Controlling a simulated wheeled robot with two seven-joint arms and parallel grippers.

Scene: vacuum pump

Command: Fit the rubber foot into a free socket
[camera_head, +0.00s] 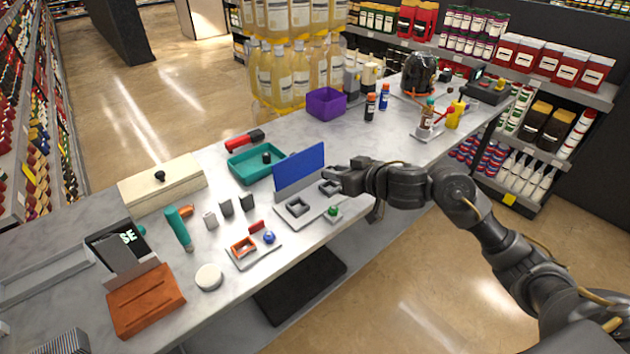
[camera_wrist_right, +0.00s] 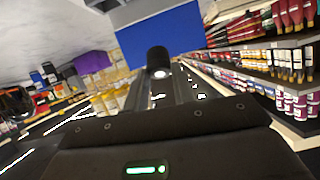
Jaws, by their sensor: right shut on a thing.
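My right gripper (camera_head: 333,179) reaches in from the right, just beside the blue upright panel (camera_head: 300,168). In the right wrist view it is shut on a dark cylindrical piece (camera_wrist_right: 158,60) with a pale spot, which looks like the rubber foot. The head view hides most of this piece at the fingertips. A pale plate (camera_head: 310,214) lies below the panel with a grey square socket (camera_head: 297,207) that looks empty. A second grey square socket (camera_head: 329,187) is close under the gripper. The blue panel also fills the top of the wrist view (camera_wrist_right: 160,35). My left gripper is not in view.
A teal tray (camera_head: 240,165) holding a black knob-like piece stands behind the panel. A small plate (camera_head: 255,257) with an orange square frame and a blue knob lies front left. A purple bin (camera_head: 326,103) and bottles stand farther right. The counter's front edge is close to the plate.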

